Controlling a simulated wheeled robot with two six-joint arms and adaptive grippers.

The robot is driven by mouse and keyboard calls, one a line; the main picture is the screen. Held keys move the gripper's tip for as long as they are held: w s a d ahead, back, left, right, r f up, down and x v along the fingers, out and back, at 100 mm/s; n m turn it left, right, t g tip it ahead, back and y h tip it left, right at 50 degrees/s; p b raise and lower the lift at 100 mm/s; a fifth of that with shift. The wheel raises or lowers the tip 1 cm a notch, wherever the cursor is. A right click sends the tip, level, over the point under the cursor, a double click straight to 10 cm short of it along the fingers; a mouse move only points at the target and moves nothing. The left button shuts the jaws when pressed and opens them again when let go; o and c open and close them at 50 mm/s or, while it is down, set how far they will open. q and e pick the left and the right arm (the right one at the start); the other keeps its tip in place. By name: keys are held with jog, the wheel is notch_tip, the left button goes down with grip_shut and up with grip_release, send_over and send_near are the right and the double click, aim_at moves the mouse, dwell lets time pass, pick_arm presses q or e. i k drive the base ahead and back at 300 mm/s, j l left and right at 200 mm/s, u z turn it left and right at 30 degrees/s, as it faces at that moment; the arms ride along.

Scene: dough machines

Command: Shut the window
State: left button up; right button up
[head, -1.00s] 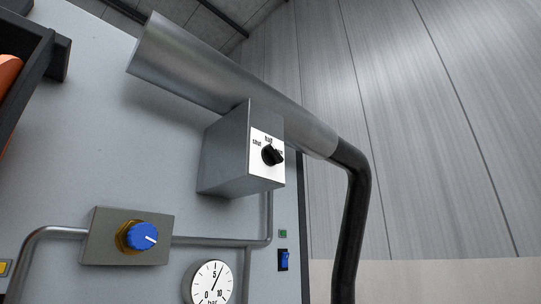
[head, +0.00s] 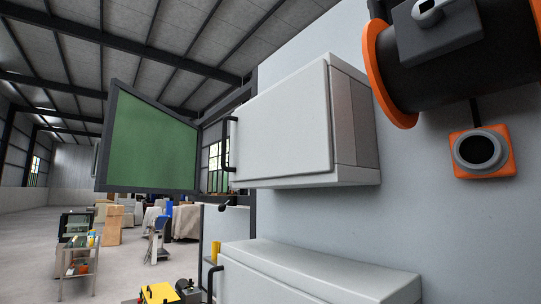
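A green-tinted window pane (head: 152,143) in a dark grey frame stands out from the machine at the left of the head view. It appears swung open, at an angle to the grey machine wall. Its right edge is near a dark upright frame beside the upper white cabinet. The cabinet hides part of that area, so I cannot tell exactly where the hinge is. Neither of my grippers shows in the view.
An upper white cabinet (head: 285,125) with a black handle (head: 228,150) juts from the wall. A lower white cabinet (head: 320,270) is below it. An orange-rimmed black drum (head: 450,60) is at upper right. A trolley (head: 80,262) stands on open floor at left.

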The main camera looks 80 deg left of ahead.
aim_at(147, 147)
jog(key=k+j+u, duration=0.15)
jog(key=u, duration=0.25)
jog(key=k+j+u, duration=0.25)
jog(key=u, duration=0.2)
jog(key=k+j+u, duration=0.15)
jog(key=j+u, duration=0.25)
jog(key=k+j+u, duration=0.1)
jog(key=j+u, duration=0.2)
jog(key=u, duration=0.15)
jog(key=k+j+u, duration=0.15)
jog(key=j, duration=0.9)
jog(key=k+j+u, duration=0.1)
jog(key=j, duration=0.9)
jog(key=j+u, duration=0.15)
jog(key=j, duration=0.9)
jog(key=k, duration=0.05)
